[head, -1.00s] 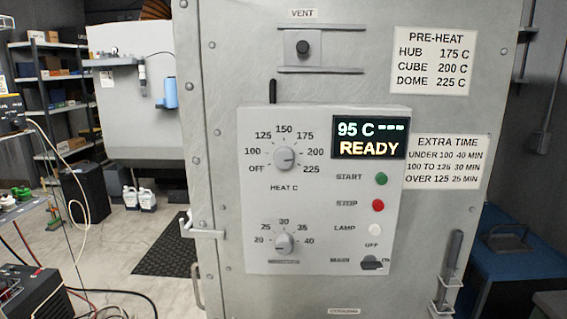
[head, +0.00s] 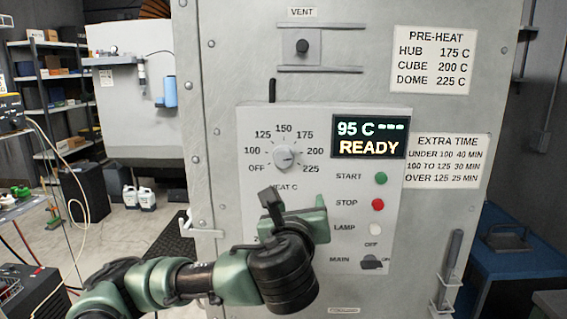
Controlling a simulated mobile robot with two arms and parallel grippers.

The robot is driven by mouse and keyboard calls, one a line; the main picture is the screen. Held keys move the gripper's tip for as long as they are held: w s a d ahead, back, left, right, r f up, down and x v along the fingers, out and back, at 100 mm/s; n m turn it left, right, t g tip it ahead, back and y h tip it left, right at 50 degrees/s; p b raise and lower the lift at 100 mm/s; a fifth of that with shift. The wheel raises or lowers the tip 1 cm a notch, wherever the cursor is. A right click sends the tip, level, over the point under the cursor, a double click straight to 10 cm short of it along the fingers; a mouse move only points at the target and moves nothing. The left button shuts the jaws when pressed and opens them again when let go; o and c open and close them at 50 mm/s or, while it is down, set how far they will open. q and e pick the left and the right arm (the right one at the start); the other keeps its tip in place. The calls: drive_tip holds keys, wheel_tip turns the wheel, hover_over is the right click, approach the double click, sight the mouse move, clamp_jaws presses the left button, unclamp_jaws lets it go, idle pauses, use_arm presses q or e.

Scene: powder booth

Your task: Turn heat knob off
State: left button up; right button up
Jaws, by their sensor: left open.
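The heat knob (head: 284,158) is a round grey dial on the control panel (head: 330,115) of a grey oven. Its scale runs from OFF at lower left, over 150 at the top, to 225 at lower right. Its pointer looks turned to the right side, near 200. The display (head: 369,137) reads 95 C and READY. My left gripper (head: 294,205) is in front of the panel, just below the heat knob and apart from it in the picture. It is open, with nothing seen in it. It hides the lower timer knob and part of the HEAT C label. My right gripper is not in view.
Right of the dials are a green start button (head: 381,178), a red stop button (head: 377,204), a lamp button (head: 375,229) and a main switch (head: 371,262). A vent slider (head: 302,46) is above. A latch bracket (head: 199,226) sticks out at the door's left edge.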

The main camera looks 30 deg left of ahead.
sight(283, 162)
use_arm(q)
drive_tip(key=s+a+r+m+y, duration=0.1)
drive_tip(key=a+r+y, duration=0.1)
drive_tip(key=a+r, duration=0.3)
drive_tip(key=w, duration=0.2)
drive_tip(key=w+a+r+p, duration=0.1)
drive_tip(key=w, duration=0.1)
drive_tip(key=w+a+p, duration=0.1)
drive_tip(key=w, duration=0.1)
drive_tip(key=shift+a+r, duration=0.15)
drive_tip(key=shift+r, duration=0.1)
drive_tip(key=shift+w+a+f, duration=0.15)
drive_tip(key=shift+w+a, duration=0.05)
drive_tip(key=shift+w, duration=0.15)
drive_tip(key=shift+c, duration=0.3)
clamp_jaws()
